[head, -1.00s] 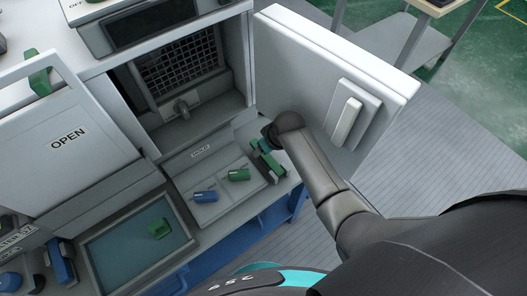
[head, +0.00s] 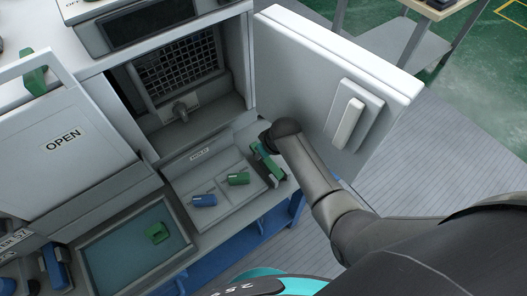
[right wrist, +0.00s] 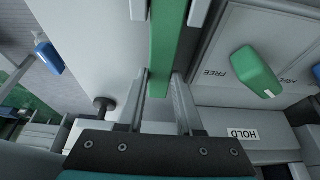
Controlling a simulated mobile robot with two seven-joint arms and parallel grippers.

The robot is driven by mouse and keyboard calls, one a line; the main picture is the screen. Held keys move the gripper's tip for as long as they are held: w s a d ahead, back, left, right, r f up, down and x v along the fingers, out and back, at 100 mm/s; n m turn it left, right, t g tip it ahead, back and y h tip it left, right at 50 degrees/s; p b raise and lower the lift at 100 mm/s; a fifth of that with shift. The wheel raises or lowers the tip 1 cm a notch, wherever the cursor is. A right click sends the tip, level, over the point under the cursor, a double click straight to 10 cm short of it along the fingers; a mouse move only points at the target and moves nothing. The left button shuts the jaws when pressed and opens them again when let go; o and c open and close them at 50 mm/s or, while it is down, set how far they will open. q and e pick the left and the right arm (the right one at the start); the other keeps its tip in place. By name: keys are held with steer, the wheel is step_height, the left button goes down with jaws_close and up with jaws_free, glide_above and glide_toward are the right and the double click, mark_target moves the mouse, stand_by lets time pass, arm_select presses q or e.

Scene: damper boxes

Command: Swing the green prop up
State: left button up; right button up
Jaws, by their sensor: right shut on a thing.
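The green prop (head: 272,171) lies along the right edge of the grey tray in front of the open bay, low beside the open white door. It appears as a long green bar (right wrist: 168,40) in the right wrist view. My right gripper (right wrist: 162,82) is shut on this bar, one finger on each side of it. In the head view my right wrist covers the prop's far part and hides the fingers. A "HOLD" label (right wrist: 242,134) is right of the fingers in the wrist view. My left gripper is not in view.
The white door (head: 335,85) stands open just right of my forearm. A blue block (head: 203,200) and a green block (head: 238,178) lie in the tray (head: 228,201). Another "OPEN" panel (head: 75,150) stands at left, above a teal-floored bin (head: 105,262) with a green piece.

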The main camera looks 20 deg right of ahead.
jaws_close()
stand_by(0.8)
